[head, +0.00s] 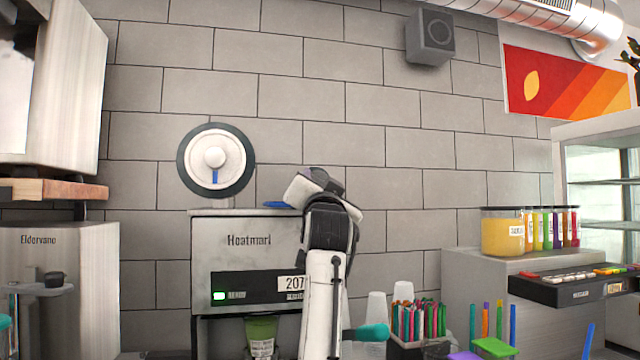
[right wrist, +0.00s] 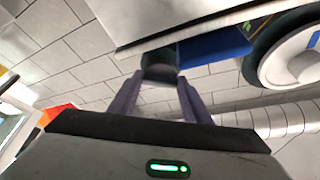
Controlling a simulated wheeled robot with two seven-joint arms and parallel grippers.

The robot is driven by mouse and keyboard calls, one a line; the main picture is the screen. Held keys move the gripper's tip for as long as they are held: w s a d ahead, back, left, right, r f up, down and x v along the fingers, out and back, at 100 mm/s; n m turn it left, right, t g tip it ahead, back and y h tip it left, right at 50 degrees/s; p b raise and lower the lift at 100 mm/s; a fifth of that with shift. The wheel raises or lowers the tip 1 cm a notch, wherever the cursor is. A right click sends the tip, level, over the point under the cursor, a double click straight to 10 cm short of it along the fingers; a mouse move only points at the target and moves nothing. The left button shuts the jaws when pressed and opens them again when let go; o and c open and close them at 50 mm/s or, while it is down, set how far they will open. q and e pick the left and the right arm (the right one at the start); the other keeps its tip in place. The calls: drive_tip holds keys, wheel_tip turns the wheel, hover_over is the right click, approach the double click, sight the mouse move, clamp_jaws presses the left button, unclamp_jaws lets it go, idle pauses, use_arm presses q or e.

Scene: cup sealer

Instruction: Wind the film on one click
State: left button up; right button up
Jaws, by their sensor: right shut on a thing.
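The cup sealer (head: 240,240), a grey box marked Heatmarl with a green light, stands against the tiled wall. Above it is the film roll (head: 234,168), a dark-rimmed white disc with a pale hub and a blue mark. It also shows at the right of the right wrist view (right wrist: 300,65). A blue part (head: 280,205) lies at the sealer's top right and shows in the right wrist view (right wrist: 215,48). My right gripper (right wrist: 159,80) is shut on a dark round knob (right wrist: 160,66) beside the blue part. My arm hides the sealer's right edge. My left gripper is out of view.
A green-filled cup (head: 261,338) stands under the sealer. To the right are white cups (head: 376,310), a holder of colored sticks (head: 418,322), and jars (head: 503,232) on a grey box. A wooden shelf (head: 50,190) is at left. The wall above the sealer is clear.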

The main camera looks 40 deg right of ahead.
drive_tip(key=shift+f, duration=0.1)
idle(0.3)
drive_tip(key=o, duration=1)
drive_tip(key=shift+o, duration=0.2)
drive_tip(key=b+v, duration=0.3)
drive_tip(key=v, duration=0.7)
drive_tip(key=shift+a, duration=0.15)
drive_tip(key=shift+s, duration=0.1)
